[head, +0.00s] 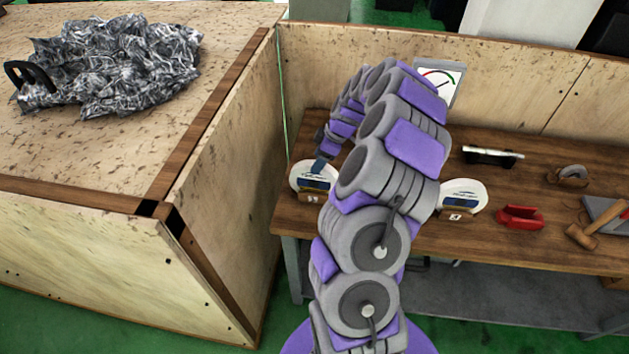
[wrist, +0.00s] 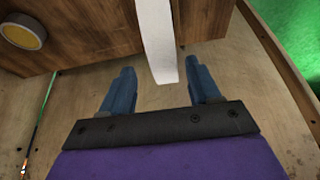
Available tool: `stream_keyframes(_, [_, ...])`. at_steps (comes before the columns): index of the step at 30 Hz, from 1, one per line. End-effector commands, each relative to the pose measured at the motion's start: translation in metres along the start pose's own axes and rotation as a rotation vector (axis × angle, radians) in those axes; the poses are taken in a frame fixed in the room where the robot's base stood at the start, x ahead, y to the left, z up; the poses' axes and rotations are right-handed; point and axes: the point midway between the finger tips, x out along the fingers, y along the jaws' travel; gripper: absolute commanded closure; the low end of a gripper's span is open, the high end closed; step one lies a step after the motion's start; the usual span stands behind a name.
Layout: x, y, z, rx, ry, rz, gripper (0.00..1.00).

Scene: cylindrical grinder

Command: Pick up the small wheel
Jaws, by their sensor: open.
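A white wheel (head: 312,173) with a blue label stands upright in a small wooden holder (head: 312,196) at the left end of the brown bench. It shows edge-on in the wrist view (wrist: 157,40) as a white strip. My gripper (wrist: 160,68) is open, with its blue fingers on either side of the strip's lower end. The right finger is close to the wheel; the left has a wider gap. In the head view my gripper (head: 321,163) is just above and behind this wheel. A second white wheel (head: 464,194) stands to the right, partly hidden by my arm.
A wooden crate wall (head: 232,170) rises just left of the bench. A wooden panel runs behind it, with a gauge (head: 438,84). To the right are a red part (head: 520,216), a smaller grey wheel on a stand (head: 573,171) and a mallet (head: 583,236).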

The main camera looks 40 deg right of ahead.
Motion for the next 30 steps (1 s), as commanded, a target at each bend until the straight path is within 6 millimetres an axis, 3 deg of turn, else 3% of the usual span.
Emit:
stream_keyframes(9, [0.044,-0.005,0.003,-0.001,-0.002,-0.005,0.38])
stream_keyframes(16, [0.044,-0.004,0.002,-0.001,-0.001,-0.001,0.38])
stream_keyframes(30, [0.044,-0.004,0.002,0.0,-0.001,-0.001,0.83])
